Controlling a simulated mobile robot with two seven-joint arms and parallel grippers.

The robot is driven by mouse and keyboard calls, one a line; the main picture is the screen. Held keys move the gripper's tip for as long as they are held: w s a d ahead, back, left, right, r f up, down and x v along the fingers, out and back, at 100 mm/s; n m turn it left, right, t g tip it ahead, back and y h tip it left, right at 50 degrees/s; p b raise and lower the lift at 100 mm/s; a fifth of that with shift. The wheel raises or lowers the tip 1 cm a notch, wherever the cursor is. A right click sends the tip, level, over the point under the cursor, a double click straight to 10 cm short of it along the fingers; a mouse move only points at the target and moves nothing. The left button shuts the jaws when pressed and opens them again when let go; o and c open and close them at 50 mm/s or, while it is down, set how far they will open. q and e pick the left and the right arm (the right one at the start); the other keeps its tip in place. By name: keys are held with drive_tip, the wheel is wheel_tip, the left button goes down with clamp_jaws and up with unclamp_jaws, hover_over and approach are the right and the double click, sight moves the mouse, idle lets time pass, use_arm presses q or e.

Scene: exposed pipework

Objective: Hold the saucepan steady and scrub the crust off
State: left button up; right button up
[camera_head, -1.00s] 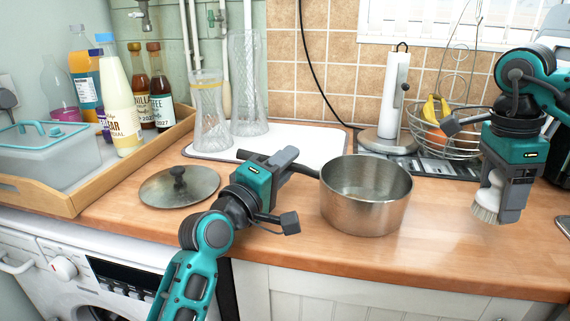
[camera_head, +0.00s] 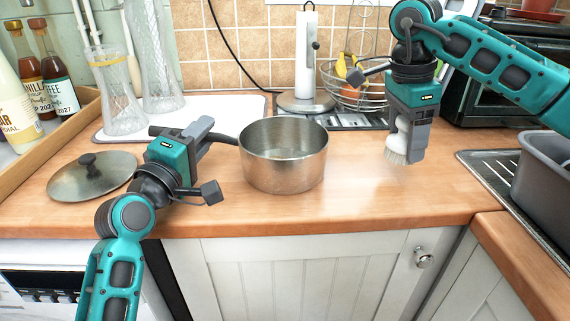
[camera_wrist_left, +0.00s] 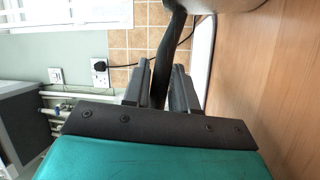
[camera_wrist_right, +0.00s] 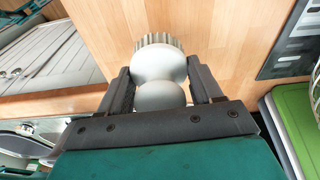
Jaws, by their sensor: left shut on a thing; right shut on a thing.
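The steel saucepan (camera_head: 283,165) stands upright on the wooden worktop, its dark handle (camera_head: 222,138) pointing left. My left gripper (camera_head: 205,136) is shut on the handle; the left wrist view also shows the dark handle (camera_wrist_left: 166,60) between the fingers. My right gripper (camera_head: 405,140) is shut on a white scrubbing brush (camera_head: 397,150), bristles down, held above the worktop to the right of the pan and apart from it. The brush's pale round grip (camera_wrist_right: 158,70) shows between the fingers in the right wrist view. The pan's inside is only partly visible, and I cannot make out the crust.
A lid (camera_head: 92,176) lies left of my left gripper. Glass vases (camera_head: 118,95) stand on a white board behind. A paper towel holder (camera_head: 306,60) and a fruit basket (camera_head: 358,85) stand behind the pan. A sink drainer with a grey basin (camera_head: 548,170) is at right. The worktop front is clear.

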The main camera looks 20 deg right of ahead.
drive_tip(key=w+a+r+n, duration=0.2)
drive_tip(key=w+a+r, duration=0.3)
drive_tip(key=w+a, duration=0.35)
drive_tip(key=a+n+t, duration=0.1)
drive_tip(key=a+n, duration=0.6)
drive_tip(key=a, duration=0.4)
drive_tip(key=shift+w+d+f, duration=0.1)
drive_tip(key=shift+f, duration=1.5)
drive_tip(key=shift+w+d+f, duration=0.1)
drive_tip(key=shift+f, duration=1.45)
drive_tip(key=shift+f, duration=1.05)
drive_tip(key=shift+s, duration=0.1)
